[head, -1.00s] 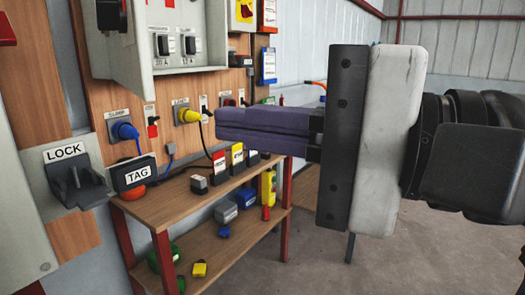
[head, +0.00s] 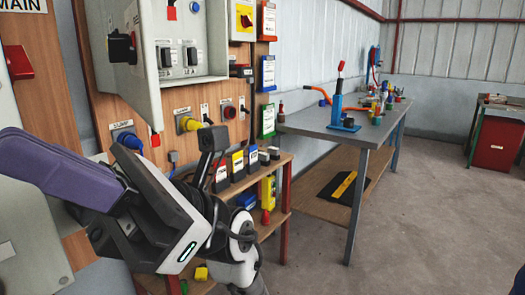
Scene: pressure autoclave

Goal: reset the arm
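My gripper (head: 50,168) is at the lower left of the head view. Its purple fingers point to the left and lie together with no gap that I can see, and nothing shows between them. The pale and dark gripper body is behind them, and my arm runs down to the bottom edge. The gripper is in front of the wooden panel and the grey box at the left. It hides the lock and tag holder area and part of the low shelf. I cannot tell whether it touches anything.
A wooden panel carries an open grey switch box (head: 180,40), a blue plug (head: 128,137) and a yellow plug (head: 190,124). A low wooden shelf (head: 270,172) holds small labelled blocks. A grey workbench (head: 345,125) with tools stands to the right.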

